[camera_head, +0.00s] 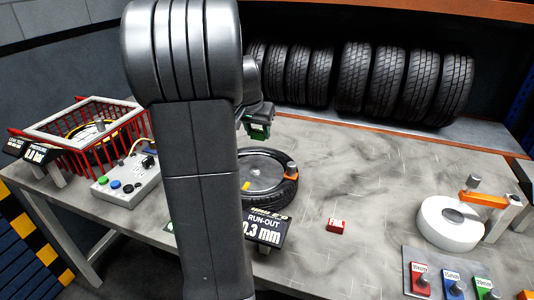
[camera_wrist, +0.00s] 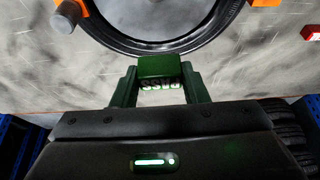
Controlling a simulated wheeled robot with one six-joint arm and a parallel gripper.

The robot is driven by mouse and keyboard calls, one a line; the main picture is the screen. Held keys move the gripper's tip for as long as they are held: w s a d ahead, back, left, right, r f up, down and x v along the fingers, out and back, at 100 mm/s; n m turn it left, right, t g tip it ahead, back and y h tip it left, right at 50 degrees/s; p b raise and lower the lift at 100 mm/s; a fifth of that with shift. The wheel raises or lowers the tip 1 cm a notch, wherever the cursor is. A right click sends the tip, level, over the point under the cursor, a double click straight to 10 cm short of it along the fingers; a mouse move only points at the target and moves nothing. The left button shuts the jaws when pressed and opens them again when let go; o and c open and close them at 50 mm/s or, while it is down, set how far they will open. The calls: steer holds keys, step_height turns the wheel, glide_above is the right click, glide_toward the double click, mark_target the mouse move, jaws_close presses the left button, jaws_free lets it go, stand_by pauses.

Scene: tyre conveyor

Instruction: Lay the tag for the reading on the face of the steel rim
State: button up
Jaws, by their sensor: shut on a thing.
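My gripper (camera_wrist: 158,78) is shut on a green tag (camera_wrist: 159,66) whose lettering looks like PASS upside down in the wrist view. In the head view the green tag (camera_head: 258,131) hangs from my gripper (camera_head: 257,120), above the table and behind the wheel. The wheel's steel rim (camera_head: 262,170) lies flat inside a black tyre (camera_head: 284,193); my arm covers its left part. The wrist view shows the tyre (camera_wrist: 130,45) ahead of the tag. A run-out display (camera_head: 264,229) reads 0.3 mm, its first digit partly covered. A red tag (camera_head: 337,225) lies on the table.
A red basket (camera_head: 100,150) and a button box (camera_head: 127,183) are left. A white drum (camera_head: 449,223) and a tray of labelled pieces (camera_head: 412,255) are right. Tyres (camera_head: 385,80) line the back. The table's middle right is clear.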

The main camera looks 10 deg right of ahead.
mark_target(261, 163)
steer(key=shift+w+d+f, duration=0.1)
steer(key=shift+w+d, duration=0.1)
steer(key=shift+w, duration=0.05)
step_height(261, 163, down, 10)
steer(key=shift+r, duration=0.15)
steer(key=shift+f, duration=0.2)
steer(key=o, duration=0.9)
steer(key=shift+o, duration=0.2)
steer(key=shift+r, duration=0.1)
steer(key=shift+r, duration=0.45)
steer(key=v, duration=1.1)
steer(key=shift+s+a, duration=0.2)
